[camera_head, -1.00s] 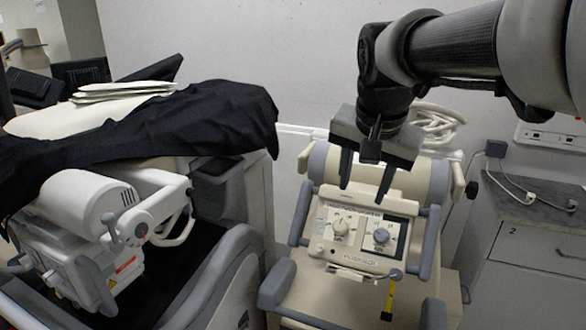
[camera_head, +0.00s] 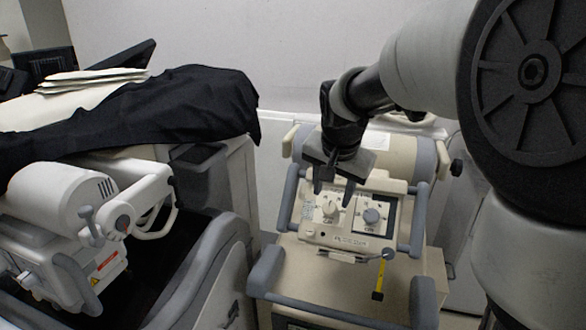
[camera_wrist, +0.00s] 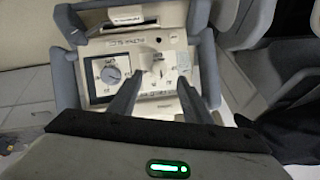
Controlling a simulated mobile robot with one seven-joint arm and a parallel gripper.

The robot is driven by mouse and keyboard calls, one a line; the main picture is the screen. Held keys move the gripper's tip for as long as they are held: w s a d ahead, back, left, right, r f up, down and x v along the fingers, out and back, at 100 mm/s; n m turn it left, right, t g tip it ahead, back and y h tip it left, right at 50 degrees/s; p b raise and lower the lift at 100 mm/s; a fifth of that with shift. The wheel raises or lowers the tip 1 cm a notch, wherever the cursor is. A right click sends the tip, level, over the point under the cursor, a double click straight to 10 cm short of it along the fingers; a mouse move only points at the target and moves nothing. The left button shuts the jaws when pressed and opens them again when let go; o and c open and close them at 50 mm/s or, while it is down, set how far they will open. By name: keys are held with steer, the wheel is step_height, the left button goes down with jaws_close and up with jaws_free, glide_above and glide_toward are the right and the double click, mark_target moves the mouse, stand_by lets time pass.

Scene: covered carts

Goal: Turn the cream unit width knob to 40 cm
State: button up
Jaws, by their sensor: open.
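The cream unit (camera_head: 300,240) stands right of centre in the head view, with a sloped control panel between grey rails. The panel has two knobs: a pale knob (camera_head: 331,208) on the left and a grey knob (camera_head: 371,216) in a dark frame on the right. In the wrist view the pale knob (camera_wrist: 157,66) is near the middle and the grey knob (camera_wrist: 111,75) is to its left. The scale markings are too small to read. My gripper (camera_head: 334,194) is open and empty, its fingers pointing at the pale knob, one to each side in the wrist view; contact cannot be told.
A grey handle rail (camera_head: 285,300) runs along the unit's front, and a yellow tag (camera_head: 378,281) hangs below the panel. A white machine (camera_head: 60,205) and a black cloth (camera_head: 180,110) over a covered cart stand at left. A pale wall is behind.

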mark_target(330, 205)
steer(key=x, duration=0.5)
steer(key=shift+f, duration=0.1)
steer(key=c, duration=1)
